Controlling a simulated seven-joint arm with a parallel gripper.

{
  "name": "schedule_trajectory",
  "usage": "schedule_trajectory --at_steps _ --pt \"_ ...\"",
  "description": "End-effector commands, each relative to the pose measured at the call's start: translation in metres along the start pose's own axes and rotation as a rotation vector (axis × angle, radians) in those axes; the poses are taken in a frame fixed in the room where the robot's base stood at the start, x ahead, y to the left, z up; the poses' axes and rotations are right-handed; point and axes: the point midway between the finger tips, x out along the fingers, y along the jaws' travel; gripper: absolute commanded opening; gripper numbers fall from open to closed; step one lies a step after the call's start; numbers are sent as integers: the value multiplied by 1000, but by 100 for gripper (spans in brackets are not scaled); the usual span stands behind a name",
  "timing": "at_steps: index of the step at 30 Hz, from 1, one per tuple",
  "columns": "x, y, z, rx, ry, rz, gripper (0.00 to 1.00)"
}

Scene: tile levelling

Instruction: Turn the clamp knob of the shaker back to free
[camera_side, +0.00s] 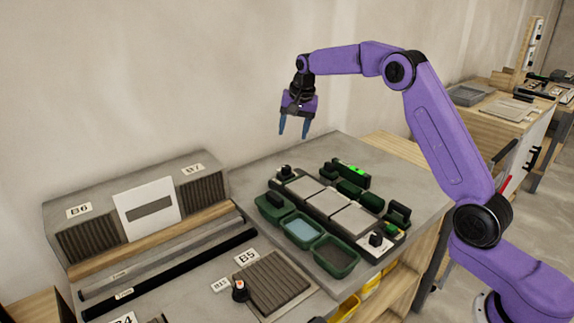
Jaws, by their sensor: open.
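My gripper (293,132) is open and empty, pointing down, high above the back of the grey worktop. A ribbed brown-grey plate (275,283) labelled B5 lies at the front of the bench and may be the shaker; I cannot tell for sure. A small black knob (240,292) with an orange-red mark stands at its left edge, beside a tag M15. Another black knob (376,240) stands on a white plate at the right of the green fixture. Which is the clamp knob, and its setting, I cannot tell. My gripper is far from both knobs.
Green trays (334,257), grey tiles (352,220) and dark-handled tools crowd the worktop's middle. A vented grey box (90,238) labelled B6 and B7 stands at the left, with long bars (170,274) before it.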

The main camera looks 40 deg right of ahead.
Motion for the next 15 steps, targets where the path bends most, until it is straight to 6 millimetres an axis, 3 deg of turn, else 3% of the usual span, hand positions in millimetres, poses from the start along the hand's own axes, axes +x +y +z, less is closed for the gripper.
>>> schedule_trajectory --at_steps 6,11,15 --pt "-25 3 21 -382 110 20 58" --pt "-29 4 27 -493 137 30 58" --pt "-20 4 26 -504 137 32 58"
